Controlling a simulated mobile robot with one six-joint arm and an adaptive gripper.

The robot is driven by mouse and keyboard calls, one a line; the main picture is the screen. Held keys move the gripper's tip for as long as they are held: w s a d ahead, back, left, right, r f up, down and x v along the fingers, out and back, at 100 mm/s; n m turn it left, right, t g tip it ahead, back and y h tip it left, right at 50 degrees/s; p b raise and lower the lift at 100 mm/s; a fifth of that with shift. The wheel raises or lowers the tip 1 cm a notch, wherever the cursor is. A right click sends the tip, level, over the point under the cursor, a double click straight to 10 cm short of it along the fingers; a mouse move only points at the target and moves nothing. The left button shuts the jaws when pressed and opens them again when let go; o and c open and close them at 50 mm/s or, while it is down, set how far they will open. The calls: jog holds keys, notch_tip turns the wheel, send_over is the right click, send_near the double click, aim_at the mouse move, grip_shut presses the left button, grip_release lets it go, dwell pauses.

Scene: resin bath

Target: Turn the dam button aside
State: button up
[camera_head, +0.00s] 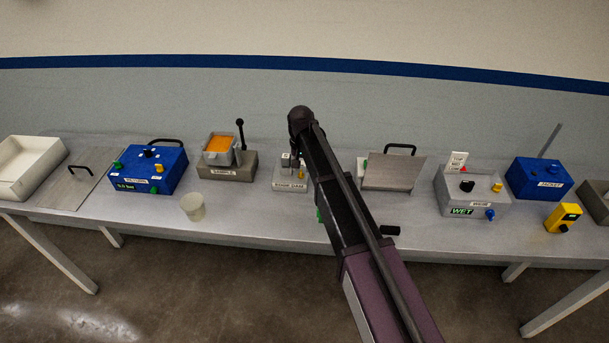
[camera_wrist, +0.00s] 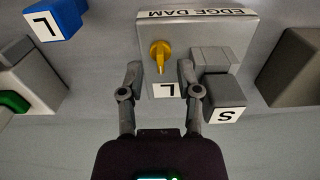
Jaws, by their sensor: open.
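The dam button is a yellow knob (camera_wrist: 160,50) with a pointer, on the grey edge dam box (camera_wrist: 205,32) in the wrist view. Its pointer aims down the picture, towards a white tag marked L (camera_wrist: 166,90). My gripper (camera_wrist: 160,76) is open, with one finger on each side of the line below the knob. The fingertips are just short of the knob, and nothing is held. In the head view the edge dam box (camera_head: 287,185) stands mid-bench, partly hidden by my arm; the knob is a tiny yellow spot there (camera_head: 301,174).
A grey block with an S tag (camera_wrist: 224,110) sits close to the right finger. A blue block with an L tag (camera_wrist: 48,22) lies at upper left. In the head view, the sample unit (camera_head: 227,168) stands left of the dam box and a metal plate (camera_head: 393,173) right.

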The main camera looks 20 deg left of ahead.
jog(key=shift+f+b, duration=0.45)
jog(key=shift+f, duration=0.25)
